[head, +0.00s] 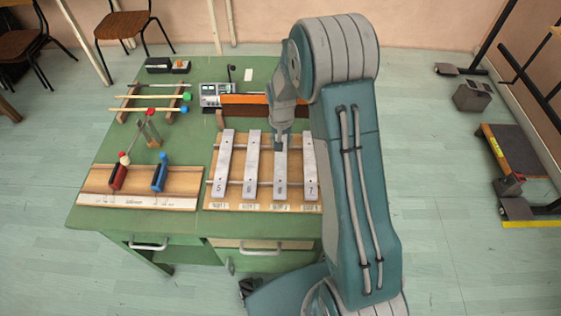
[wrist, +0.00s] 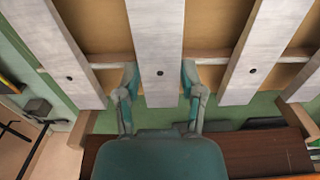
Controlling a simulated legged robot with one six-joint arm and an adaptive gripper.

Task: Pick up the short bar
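Several pale grey metal bars lie side by side on a wooden frame (head: 208,203). They look nearly equal in length, so I cannot tell which is the short bar. My gripper (head: 281,146) is at the far end of the third bar from the left (head: 281,176). In the wrist view my gripper (wrist: 160,77) is open, with one finger on each side of this middle bar (wrist: 156,35). No clear contact shows. Neighbouring bars lie to the left (wrist: 55,50) and right (wrist: 262,50). My arm covers the frame's right edge in the head view.
Behind the frame are an orange-and-dark box (head: 250,99) and a grey device (head: 213,95). A wooden board (head: 133,189) with red and blue handles stands left. Mallets lie on a rack (head: 130,103). The green table (head: 105,215) has bare room at its front left.

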